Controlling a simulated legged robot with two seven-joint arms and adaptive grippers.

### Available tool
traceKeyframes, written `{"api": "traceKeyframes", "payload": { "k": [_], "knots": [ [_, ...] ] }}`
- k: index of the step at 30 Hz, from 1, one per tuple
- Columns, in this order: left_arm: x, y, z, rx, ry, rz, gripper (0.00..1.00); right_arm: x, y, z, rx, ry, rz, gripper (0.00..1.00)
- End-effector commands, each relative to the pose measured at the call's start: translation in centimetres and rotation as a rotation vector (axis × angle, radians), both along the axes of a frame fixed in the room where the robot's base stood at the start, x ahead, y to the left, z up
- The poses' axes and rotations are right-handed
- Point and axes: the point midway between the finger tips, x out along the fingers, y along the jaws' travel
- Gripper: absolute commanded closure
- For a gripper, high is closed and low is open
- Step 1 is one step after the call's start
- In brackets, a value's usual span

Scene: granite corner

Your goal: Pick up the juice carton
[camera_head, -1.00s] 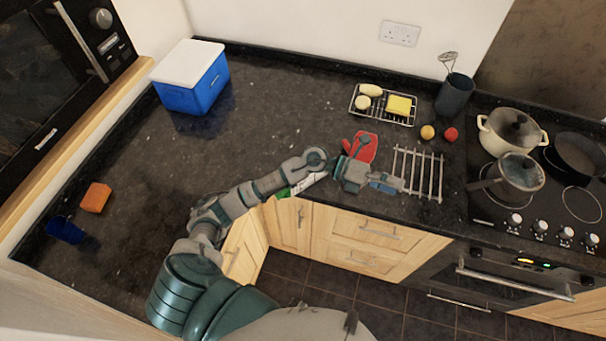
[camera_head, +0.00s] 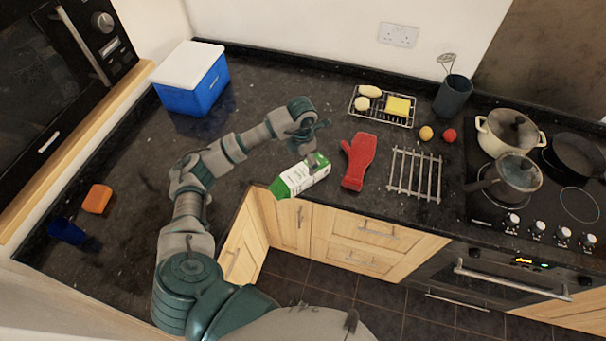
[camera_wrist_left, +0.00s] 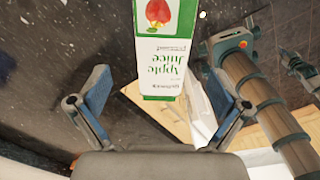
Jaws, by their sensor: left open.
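The green and white juice carton (camera_head: 300,178) lies on the dark counter at its front edge, with its left end reaching the edge. In the left wrist view, the carton (camera_wrist_left: 165,50) shows its "Apple Juice" label and a red apple picture. My left gripper (camera_head: 314,150) is just above and behind the carton's right part in the head view. In the left wrist view, its two blue-padded fingers (camera_wrist_left: 157,82) are spread wide, one on each side of the carton's line, with nothing held. My right gripper is not in view.
A red oven mitt (camera_head: 358,163) and a metal rack (camera_head: 415,173) lie right of the carton. A wire tray (camera_head: 382,107), a hob with pots (camera_head: 512,133), a blue cool box (camera_head: 192,82) and an orange sponge (camera_head: 96,198) stand around. The counter's middle is clear.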

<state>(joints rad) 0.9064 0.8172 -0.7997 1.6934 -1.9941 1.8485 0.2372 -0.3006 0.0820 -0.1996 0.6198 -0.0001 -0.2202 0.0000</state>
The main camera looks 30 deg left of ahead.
Motion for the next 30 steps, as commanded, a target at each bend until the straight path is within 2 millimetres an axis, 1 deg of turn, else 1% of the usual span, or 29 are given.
{"api": "traceKeyframes", "payload": {
  "k": [1, 3, 11, 15, 18, 21, 27, 29, 30],
  "knots": [
    [-0.1, 0.0, -0.9, 0.000, 0.003, 0.000, 0.00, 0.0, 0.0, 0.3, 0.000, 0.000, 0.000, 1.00],
    [-0.1, -0.1, -2.0, -0.001, 0.003, 0.000, 0.00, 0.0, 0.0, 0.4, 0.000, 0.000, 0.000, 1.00],
    [0.0, -0.2, -4.2, -0.001, 0.002, -0.001, 0.00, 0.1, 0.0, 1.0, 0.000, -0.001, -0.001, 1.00],
    [-0.1, -0.3, -6.5, -0.002, 0.004, -0.001, 0.00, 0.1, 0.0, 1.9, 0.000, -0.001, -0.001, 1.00],
    [0.0, -0.2, -7.8, -0.001, 0.002, 0.000, 0.00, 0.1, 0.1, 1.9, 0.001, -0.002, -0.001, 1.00],
    [0.1, -0.2, -8.5, -0.002, 0.000, 0.000, 0.00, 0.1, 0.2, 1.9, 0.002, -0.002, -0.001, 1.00],
    [0.1, -0.2, -8.6, -0.002, -0.001, -0.001, 0.00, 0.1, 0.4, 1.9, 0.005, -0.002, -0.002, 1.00],
    [0.1, -0.2, -8.5, -0.002, -0.001, -0.001, 0.15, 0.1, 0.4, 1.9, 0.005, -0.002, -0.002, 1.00],
    [0.1, -0.2, -8.5, -0.002, -0.001, -0.001, 0.25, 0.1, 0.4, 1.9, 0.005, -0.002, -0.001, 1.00]
  ]
}}
